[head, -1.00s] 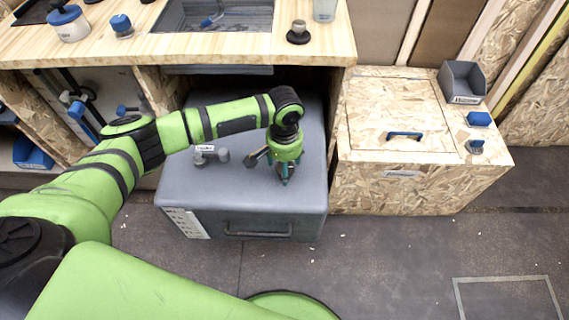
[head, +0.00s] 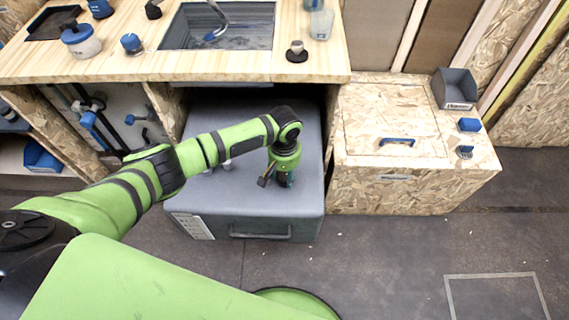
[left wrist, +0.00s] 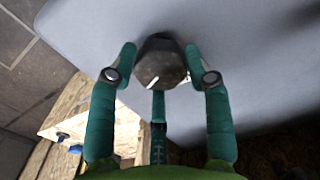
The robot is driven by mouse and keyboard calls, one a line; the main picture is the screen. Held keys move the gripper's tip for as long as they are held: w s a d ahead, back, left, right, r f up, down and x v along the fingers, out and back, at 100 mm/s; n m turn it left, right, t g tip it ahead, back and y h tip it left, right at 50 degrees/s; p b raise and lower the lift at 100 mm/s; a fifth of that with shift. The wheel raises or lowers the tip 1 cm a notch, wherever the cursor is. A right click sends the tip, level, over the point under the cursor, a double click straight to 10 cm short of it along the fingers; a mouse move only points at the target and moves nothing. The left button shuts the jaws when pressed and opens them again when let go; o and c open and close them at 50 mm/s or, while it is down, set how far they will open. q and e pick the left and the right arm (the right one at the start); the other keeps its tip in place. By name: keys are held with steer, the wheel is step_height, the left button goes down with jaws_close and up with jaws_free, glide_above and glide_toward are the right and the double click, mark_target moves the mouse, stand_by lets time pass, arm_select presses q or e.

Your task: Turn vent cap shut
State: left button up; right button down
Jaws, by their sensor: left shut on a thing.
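The vent cap (left wrist: 161,65) is a dark knob with a white line on its face, seen in the left wrist view on top of the grey tank (left wrist: 255,50). The tank (head: 190,195) stands below the worktop in the head view. My left gripper (head: 285,183) points down at the tank's top, right of its middle, and hides the cap there. In the left wrist view its teal fingers (left wrist: 160,70) are around the cap, shut on it. A small grey fitting (head: 225,163) on the tank is mostly behind my left arm. My right gripper is not in view.
A chipboard chest (head: 385,160) with a blue handle (head: 397,141) stands close to the tank's right. The wooden worktop (head: 120,65) with a sink (head: 220,25) overhangs the tank's back. The floor (head: 380,265) in front is clear.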

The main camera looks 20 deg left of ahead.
arm_select(q)
steer(key=n+p, duration=0.3)
steer(key=shift+s+d+n+p, duration=0.1)
steer(key=shift+s+n+p, duration=0.2)
steer(key=shift+n+p, duration=0.1)
steer(key=n+p, duration=0.2)
steer(key=shift+n, duration=0.4)
steer(key=n+p, duration=0.2)
steer(key=n, duration=0.1)
steer(key=shift+d+f, duration=0.1)
steer(key=shift+f+n+p, duration=0.1)
steer(key=shift+n+p, duration=0.4)
steer(key=shift+n, duration=1.3)
steer(key=o, duration=1.1)
steer(key=shift+o, duration=0.2)
steer(key=shift+w, duration=0.2)
